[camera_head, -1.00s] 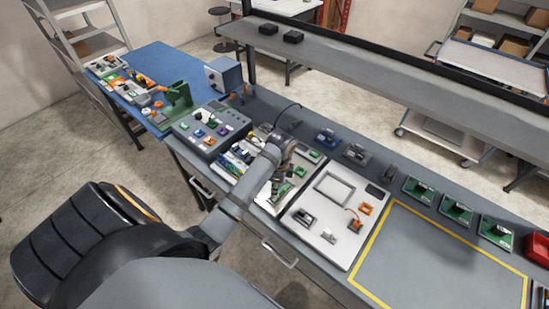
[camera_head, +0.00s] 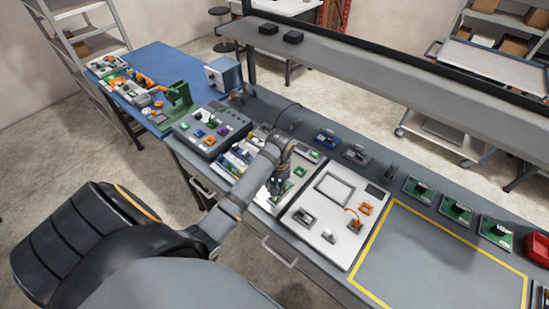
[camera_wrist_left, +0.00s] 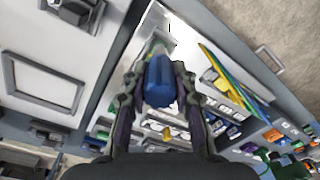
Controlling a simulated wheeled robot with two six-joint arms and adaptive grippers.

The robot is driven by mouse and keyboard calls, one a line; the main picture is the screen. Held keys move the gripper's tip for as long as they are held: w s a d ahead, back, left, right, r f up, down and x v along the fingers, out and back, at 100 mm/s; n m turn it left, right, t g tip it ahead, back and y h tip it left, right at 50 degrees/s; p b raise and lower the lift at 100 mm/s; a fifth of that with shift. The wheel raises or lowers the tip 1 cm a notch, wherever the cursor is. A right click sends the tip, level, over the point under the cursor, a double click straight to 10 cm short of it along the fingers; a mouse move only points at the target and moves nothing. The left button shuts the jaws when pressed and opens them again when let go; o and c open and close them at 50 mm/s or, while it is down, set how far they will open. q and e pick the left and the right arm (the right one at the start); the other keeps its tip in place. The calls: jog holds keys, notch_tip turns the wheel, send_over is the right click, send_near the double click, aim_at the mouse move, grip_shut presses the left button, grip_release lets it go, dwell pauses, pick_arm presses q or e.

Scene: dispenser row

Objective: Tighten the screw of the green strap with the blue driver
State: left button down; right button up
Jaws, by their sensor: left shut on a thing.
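My left gripper (camera_wrist_left: 160,95) is shut on the blue driver (camera_wrist_left: 158,80), whose blue handle stands between the two fingers in the left wrist view. In the head view the left gripper (camera_head: 277,185) is over the bright metal plate (camera_head: 264,203) at the middle of the bench, and the driver is too small to make out there. A pale green part shows just past the handle in the wrist view, partly hidden by it. I cannot tell whether it is the green strap or whether the driver's tip touches a screw. My right gripper is out of view.
A white panel (camera_head: 310,247) with a framed recess and small clamps lies to the right. A grey box with coloured knobs (camera_head: 209,128) and coloured bins (camera_head: 238,157) are to the left. A yellow-outlined area (camera_head: 435,262) at the right is bare. Green boards (camera_head: 456,211) line the back edge.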

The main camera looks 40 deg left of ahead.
pick_arm(q)
jog(key=n, duration=0.3)
jog(key=shift+n, duration=0.3)
jog(key=n, duration=0.2)
jog(key=shift+f+n, duration=0.25)
jog(key=shift+n, duration=0.15)
jog(key=shift+f, duration=0.15)
jog(key=shift+a+f, duration=0.1)
jog(key=shift+f, duration=0.3)
